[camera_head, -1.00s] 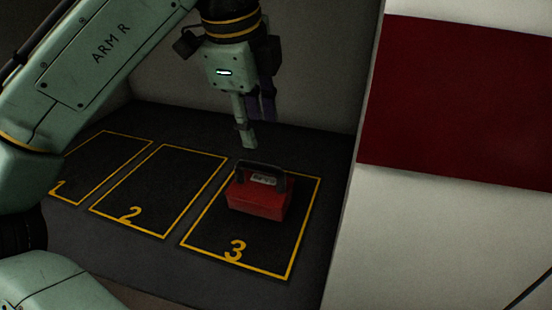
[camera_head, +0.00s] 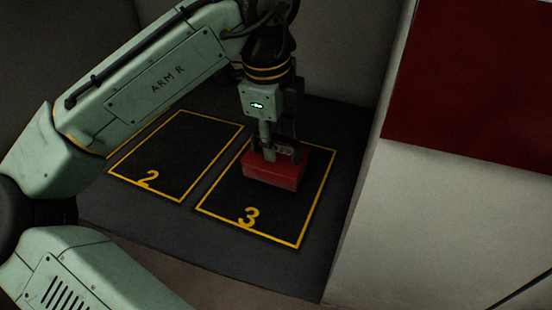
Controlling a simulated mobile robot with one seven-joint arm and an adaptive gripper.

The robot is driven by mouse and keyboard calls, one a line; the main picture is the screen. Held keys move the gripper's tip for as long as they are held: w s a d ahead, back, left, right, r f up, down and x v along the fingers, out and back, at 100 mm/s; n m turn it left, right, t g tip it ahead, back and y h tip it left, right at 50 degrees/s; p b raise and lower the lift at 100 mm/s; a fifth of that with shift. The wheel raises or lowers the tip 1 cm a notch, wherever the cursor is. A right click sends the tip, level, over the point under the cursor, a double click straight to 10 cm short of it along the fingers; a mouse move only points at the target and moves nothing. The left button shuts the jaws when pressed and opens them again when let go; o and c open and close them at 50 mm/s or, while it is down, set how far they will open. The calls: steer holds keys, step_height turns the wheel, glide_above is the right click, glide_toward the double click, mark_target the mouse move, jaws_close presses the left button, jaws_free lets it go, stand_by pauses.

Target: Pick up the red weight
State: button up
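The red weight (camera_head: 275,170) is a block with a dark handle on top. It sits upright in the upper part of the yellow-outlined square marked 3. My gripper (camera_head: 278,150) points down from above and its fingers are at the handle. One pale finger shows at the left front of the handle; the other finger is mostly hidden. I cannot tell whether the fingers are closed on the handle. The weight appears to rest on the dark floor surface.
The square marked 2 (camera_head: 172,160) lies to the left and is empty. A wall with a red panel (camera_head: 470,85) and white lower part (camera_head: 440,220) stands close on the right. A grey wall is behind. Dark floor (camera_head: 160,225) in front of the squares is clear.

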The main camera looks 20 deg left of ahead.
steer(key=shift+f, duration=0.1)
steer(key=shift+c, duration=0.2)
jaws_close()
stand_by(0.7)
